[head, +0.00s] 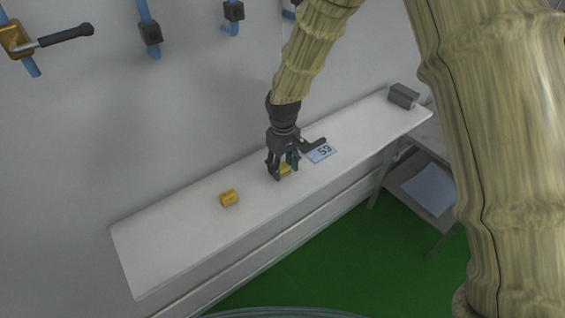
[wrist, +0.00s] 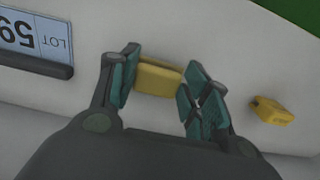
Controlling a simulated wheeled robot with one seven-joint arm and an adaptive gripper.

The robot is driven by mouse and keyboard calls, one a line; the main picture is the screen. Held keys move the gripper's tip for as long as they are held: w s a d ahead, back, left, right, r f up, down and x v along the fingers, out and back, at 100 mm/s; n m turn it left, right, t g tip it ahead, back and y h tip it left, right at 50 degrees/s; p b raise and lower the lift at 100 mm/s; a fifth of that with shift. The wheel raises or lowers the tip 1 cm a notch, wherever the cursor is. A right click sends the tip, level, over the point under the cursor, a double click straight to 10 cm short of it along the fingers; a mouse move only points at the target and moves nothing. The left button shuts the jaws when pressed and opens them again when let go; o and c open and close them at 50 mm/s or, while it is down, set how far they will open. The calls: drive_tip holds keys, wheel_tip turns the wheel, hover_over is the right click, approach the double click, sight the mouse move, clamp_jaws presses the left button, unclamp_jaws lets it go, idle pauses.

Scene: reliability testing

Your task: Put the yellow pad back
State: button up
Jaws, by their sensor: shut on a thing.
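A yellow pad (wrist: 158,78), a small block with flat faces, sits between the fingers of my gripper (wrist: 160,88) in the wrist view. My gripper is shut on it, with the teal finger pads at its two sides. In the head view my gripper (head: 282,171) points down at the white shelf, and a bit of the pad (head: 286,169) shows between the fingers. I cannot tell whether the pad touches the shelf. A second yellow piece (head: 229,198) lies on the shelf to the left; it also shows at the right in the wrist view (wrist: 272,110).
A blue-white LOT card (head: 321,152) with a dark edge lies close to the right of my gripper. A dark grey block (head: 403,96) stands at the shelf's far right end. The white shelf (head: 165,245) is clear at its left end. Blue tools hang on the wall behind.

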sight(282, 170)
drive_tip(key=shift+f, duration=0.2)
drive_tip(key=o, duration=0.9)
drive_tip(key=shift+r, duration=0.1)
drive_tip(key=shift+r+b, duration=2.5)
drive_tip(key=shift+r, duration=3.45)
drive_tip(key=shift+a, duration=0.1)
